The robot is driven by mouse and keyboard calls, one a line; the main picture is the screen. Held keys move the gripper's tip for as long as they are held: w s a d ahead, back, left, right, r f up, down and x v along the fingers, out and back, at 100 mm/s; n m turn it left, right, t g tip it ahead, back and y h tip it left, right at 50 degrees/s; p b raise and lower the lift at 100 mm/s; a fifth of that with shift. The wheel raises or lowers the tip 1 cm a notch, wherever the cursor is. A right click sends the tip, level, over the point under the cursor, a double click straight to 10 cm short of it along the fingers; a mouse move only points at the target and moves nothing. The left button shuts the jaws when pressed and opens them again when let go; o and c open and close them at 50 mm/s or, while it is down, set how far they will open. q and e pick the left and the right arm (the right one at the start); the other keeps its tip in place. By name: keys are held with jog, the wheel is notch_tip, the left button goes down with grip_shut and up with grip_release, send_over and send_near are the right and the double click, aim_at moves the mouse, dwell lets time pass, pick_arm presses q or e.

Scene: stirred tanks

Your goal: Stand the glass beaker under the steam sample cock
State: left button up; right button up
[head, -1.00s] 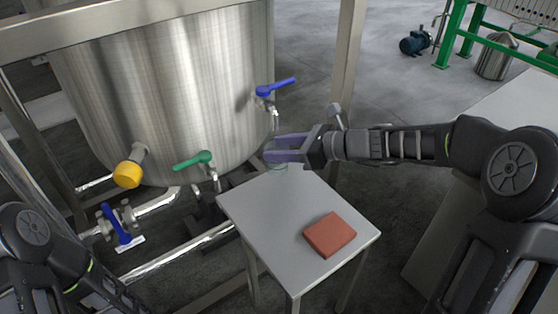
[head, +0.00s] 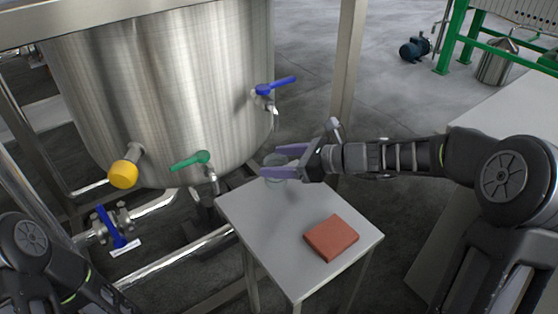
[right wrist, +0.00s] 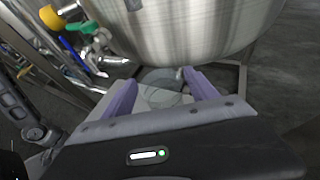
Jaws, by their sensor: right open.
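The clear glass beaker (head: 275,168) stands at the back corner of the small grey table. It is below the spout of the blue-handled cock (head: 264,90) on the steel tank; exact alignment is hard to tell. A green-handled cock (head: 192,160) is further left. No label shows which is for steam. My right gripper (head: 275,161) is open, its purple fingers pointing left at the beaker. In the right wrist view the beaker (right wrist: 162,82) shows between and beyond the spread fingers (right wrist: 160,86). My left arm shows at lower left, its gripper out of frame.
A red-brown block (head: 330,238) lies on the front right of the small table (head: 262,222). The steel tank (head: 165,90) rises behind, with a yellow-capped port (head: 123,174) and a blue-handled pipe valve (head: 111,226). A steel frame post (head: 347,80) stands behind my right gripper.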

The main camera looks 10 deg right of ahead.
jog(key=shift+r, duration=0.1)
jog(key=shift+d+r, duration=0.15)
jog(key=p+v, duration=0.4)
jog(key=v, duration=0.7)
jog(key=shift+s+d, duration=0.25)
jog(key=shift+s, duration=0.1)
